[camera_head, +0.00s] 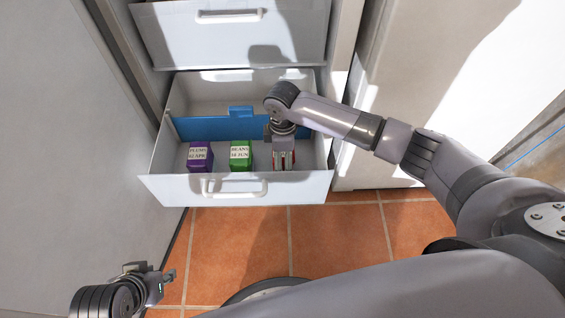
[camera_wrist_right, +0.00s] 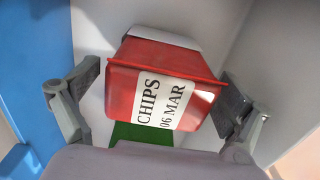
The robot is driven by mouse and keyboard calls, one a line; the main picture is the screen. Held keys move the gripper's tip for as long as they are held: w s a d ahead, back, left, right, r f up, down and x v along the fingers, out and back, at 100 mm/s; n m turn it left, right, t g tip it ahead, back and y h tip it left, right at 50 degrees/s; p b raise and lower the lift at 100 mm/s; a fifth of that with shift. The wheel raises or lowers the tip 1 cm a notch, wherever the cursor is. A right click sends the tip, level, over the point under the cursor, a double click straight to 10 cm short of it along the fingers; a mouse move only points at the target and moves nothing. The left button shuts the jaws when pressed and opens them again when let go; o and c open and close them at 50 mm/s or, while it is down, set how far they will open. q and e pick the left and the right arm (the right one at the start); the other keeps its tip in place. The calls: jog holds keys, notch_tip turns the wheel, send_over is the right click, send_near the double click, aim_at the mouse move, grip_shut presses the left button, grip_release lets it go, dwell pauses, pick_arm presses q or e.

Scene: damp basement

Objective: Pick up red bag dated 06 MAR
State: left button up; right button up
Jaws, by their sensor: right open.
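A purple bag (camera_head: 200,157) labelled "PLUMS 02 APR" and a green bag (camera_head: 241,155) labelled "BEANS 14 JUN" stand left of my right gripper. A blue divider (camera_head: 190,128) crosses the drawer behind them. Another drawer (camera_head: 230,35) sits above. Tiled floor (camera_head: 240,240) lies in front.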

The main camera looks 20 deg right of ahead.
jog(key=shift+r, duration=0.1)
jog(key=c, duration=1.5)
jog(key=shift+c, duration=0.4)
jog(key=shift+r, duration=0.1)
